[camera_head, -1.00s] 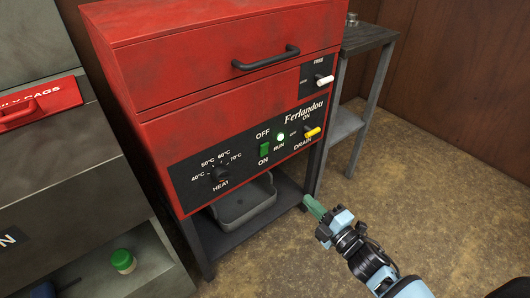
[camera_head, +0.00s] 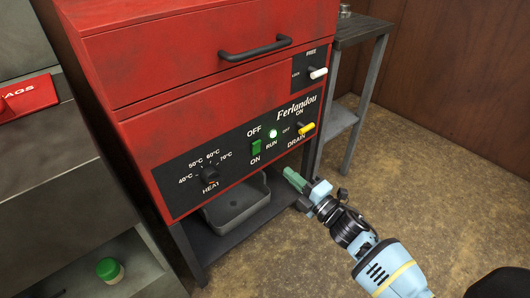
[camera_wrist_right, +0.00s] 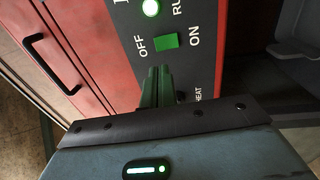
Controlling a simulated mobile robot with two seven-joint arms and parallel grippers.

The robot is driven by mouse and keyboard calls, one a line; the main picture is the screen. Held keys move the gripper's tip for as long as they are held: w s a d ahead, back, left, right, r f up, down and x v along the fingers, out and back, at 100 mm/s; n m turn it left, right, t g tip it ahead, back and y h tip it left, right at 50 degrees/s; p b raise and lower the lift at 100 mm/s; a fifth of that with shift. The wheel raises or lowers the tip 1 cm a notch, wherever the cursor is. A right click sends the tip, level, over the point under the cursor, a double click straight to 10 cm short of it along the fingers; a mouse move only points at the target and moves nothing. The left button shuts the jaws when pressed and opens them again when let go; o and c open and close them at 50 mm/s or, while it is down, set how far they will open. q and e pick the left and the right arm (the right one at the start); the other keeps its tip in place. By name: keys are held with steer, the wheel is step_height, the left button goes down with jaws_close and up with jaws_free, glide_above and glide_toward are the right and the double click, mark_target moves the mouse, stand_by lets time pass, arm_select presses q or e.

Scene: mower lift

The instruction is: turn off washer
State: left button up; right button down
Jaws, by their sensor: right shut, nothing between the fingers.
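The washer (camera_head: 225,95) is a red cabinet with a black control panel on its lower front. Its green OFF/ON switch (camera_head: 256,148) sits between the OFF label above and the ON label below. The green RUN lamp (camera_head: 273,133) beside it is lit. My right gripper (camera_head: 290,175) has green fingers, which are shut and empty, low in front of the panel and to the right of the switch in the head view. In the right wrist view the fingers (camera_wrist_right: 158,86) point toward the panel, just short of the switch (camera_wrist_right: 166,41) in the picture. My left gripper is not in view.
The panel also holds a black HEAT knob (camera_head: 209,174), a yellow DRAIN lever (camera_head: 306,126) and a white lever (camera_head: 318,73). A grey tray (camera_head: 238,208) lies below. A metal side table (camera_head: 362,32) stands right. The floor (camera_head: 440,190) in front is clear.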

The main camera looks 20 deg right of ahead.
mark_target(258, 144)
steer(key=b+x, duration=0.2)
steer(key=x, duration=0.8)
steer(key=shift+w+a, duration=0.1)
steer(key=shift+w, duration=0.45)
steer(key=shift+w+a+r, duration=0.1)
steer(key=shift+w+r, duration=0.05)
steer(key=shift+r, duration=0.1)
